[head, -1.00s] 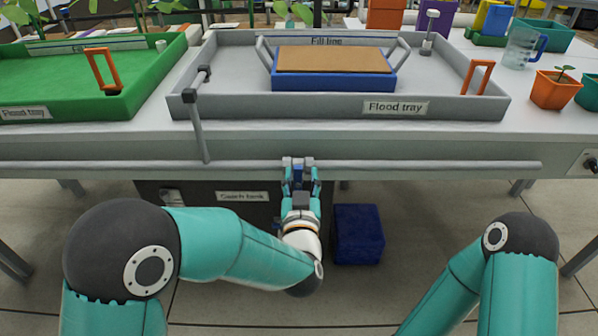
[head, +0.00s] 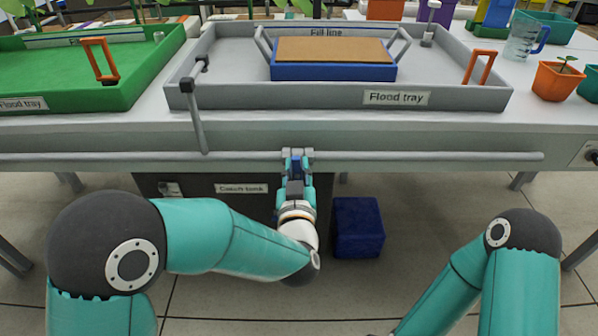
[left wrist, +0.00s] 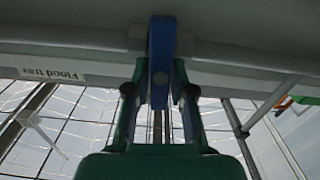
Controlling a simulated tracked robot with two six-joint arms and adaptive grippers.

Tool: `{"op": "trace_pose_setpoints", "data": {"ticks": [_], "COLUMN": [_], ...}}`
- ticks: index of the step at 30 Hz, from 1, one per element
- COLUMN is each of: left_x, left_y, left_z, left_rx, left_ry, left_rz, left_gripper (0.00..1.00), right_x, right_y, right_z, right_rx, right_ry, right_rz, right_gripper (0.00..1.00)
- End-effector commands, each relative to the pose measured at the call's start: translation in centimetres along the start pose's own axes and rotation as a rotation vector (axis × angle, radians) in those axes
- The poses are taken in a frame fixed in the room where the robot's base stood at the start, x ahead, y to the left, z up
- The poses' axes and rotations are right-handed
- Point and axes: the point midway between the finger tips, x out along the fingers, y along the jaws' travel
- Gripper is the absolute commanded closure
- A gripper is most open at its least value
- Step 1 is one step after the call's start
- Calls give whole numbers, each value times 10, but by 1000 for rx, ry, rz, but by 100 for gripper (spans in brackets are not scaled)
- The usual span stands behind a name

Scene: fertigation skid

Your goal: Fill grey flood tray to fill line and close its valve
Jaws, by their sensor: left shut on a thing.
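The grey flood tray (head: 455,98) stands on the bench, with a "Fill line" label (head: 326,32) on its back wall. I cannot tell whether water is in it. A grey pipe (head: 420,157) runs along the bench front below it. My left gripper (head: 297,158) is at this pipe. Its fingers are shut on a blue valve handle (left wrist: 161,60), which hangs from the pipe in the left wrist view. My right arm shows at the lower right; its gripper is out of view.
A blue box with a brown top (head: 333,72) sits in the grey tray. A green flood tray (head: 80,103) is at the left. A tank labelled "Catch tank" (head: 240,205) and a dark blue block (head: 358,228) are under the bench. Orange pot (head: 557,82) and jug (head: 522,42) stand right.

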Motion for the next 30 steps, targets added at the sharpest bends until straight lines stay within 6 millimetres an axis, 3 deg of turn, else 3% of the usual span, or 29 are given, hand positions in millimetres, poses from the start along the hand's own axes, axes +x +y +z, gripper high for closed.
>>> {"op": "trace_pose_setpoints", "data": {"ticks": [15, 30], "left_x": [0, 0], "left_y": [-6, -9], "left_z": [6, 4], "left_rx": [-379, -571], "left_ry": [2, -2], "left_rz": [-1, -4], "left_gripper": [100, 100], "right_x": [56, 75], "right_y": [20, 27], "right_z": [0, 0], "right_rx": [0, 0], "right_ry": [0, 0], "right_rz": [0, 0], "right_gripper": [100, 100]}}
